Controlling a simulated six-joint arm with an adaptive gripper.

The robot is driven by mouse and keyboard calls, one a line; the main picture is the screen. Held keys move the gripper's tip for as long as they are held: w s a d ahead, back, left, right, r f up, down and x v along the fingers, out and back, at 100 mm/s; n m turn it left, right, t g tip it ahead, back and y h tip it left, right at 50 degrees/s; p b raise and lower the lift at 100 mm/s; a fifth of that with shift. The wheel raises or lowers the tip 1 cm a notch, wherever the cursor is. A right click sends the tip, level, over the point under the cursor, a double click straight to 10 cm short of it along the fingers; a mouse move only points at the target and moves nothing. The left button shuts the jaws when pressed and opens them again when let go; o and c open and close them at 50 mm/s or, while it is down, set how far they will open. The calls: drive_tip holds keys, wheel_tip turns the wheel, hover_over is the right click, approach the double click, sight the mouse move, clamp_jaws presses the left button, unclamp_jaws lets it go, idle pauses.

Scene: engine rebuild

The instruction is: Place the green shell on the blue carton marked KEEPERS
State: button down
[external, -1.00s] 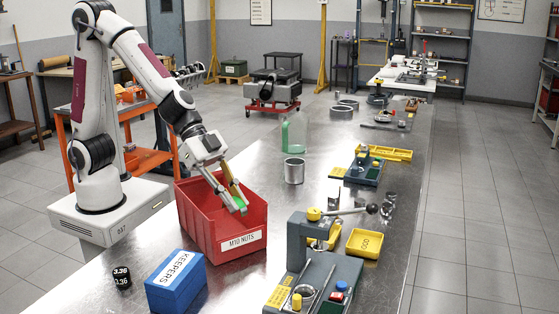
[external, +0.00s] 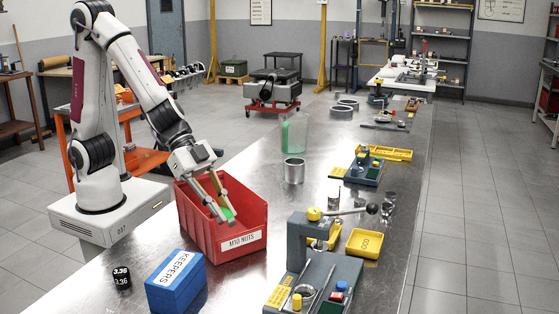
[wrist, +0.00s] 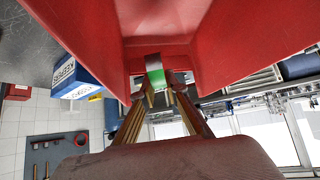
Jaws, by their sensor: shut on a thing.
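My gripper (external: 224,208) is shut on the green shell (external: 228,213), a small bright green piece at its fingertips. Both are over the open top of the red bin marked M10 NUTS; I cannot tell how far inside. The wrist view shows the shell (wrist: 156,78) between the fingertips, its far side pale, with red bin walls around it. The blue carton marked KEEPERS (external: 163,297) stands on the bench in front of the bin, to its left. The carton also shows at the left of the wrist view (wrist: 88,82).
The red bin (external: 213,246) stands beside the carton, its walls close around my fingers. A black marked cylinder (external: 122,278) is left of the carton. A grey press fixture (external: 300,245) and yellow tray (external: 364,243) stand to the right. A metal cylinder (external: 293,171) is behind the bin.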

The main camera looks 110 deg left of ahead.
drive_tip(key=shift+d, duration=0.1)
idle(0.5)
drive_tip(key=w+d+r+n+y, duration=0.1)
drive_tip(key=w+d+r, duration=0.2)
drive_tip(key=d+r, duration=0.25)
wheel_tip(320, 180, up, 4)
drive_tip(key=n+y, duration=0.1)
drive_tip(key=n, duration=0.1)
hover_over(188, 272)
drive_tip(key=s, duration=0.3)
drive_tip(key=shift+r+y, duration=0.2)
drive_tip(key=shift+y, duration=0.1)
drive_tip(key=shift+f, duration=0.1)
drive_tip(key=shift+f, duration=3)
drive_tip(key=shift+f, duration=0.15)
drive_tip(key=shift+f, duration=1.75)
drive_tip(key=shift+f, duration=0.1)
